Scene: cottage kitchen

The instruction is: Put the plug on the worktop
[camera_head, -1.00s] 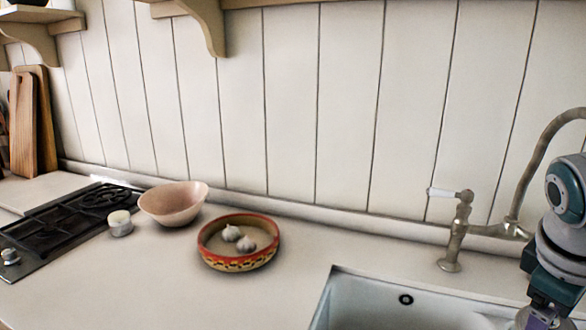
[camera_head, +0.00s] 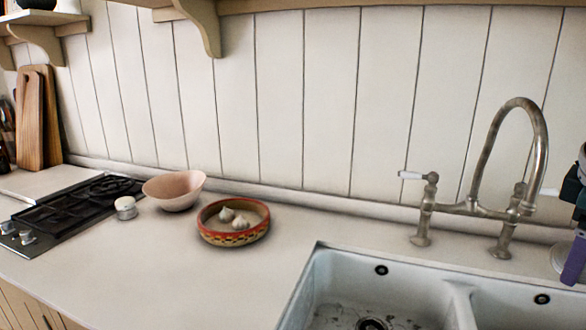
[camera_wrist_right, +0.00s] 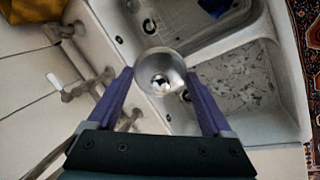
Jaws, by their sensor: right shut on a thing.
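The plug (camera_wrist_right: 160,72), a round metal disc with a dark and bright centre, is held between the purple fingers of my right gripper (camera_wrist_right: 160,85) in the wrist view. It is above the sink area. In the head view my right gripper (camera_head: 575,258) is at the right edge, mostly cut off, with a pale round shape beside its finger that is probably the plug. The pale worktop (camera_head: 150,270) runs along the wall, with a wide bare part left of the sink. My left gripper is not in view.
A white double sink (camera_head: 300,290) is at the front right, with a tall metal tap (camera_head: 480,205) behind it. A red-rimmed dish (camera_head: 232,238) holding garlic, a pink bowl (camera_head: 174,190), a small white-topped jar (camera_head: 125,208) and a black hob (camera_head: 75,212) stand further left.

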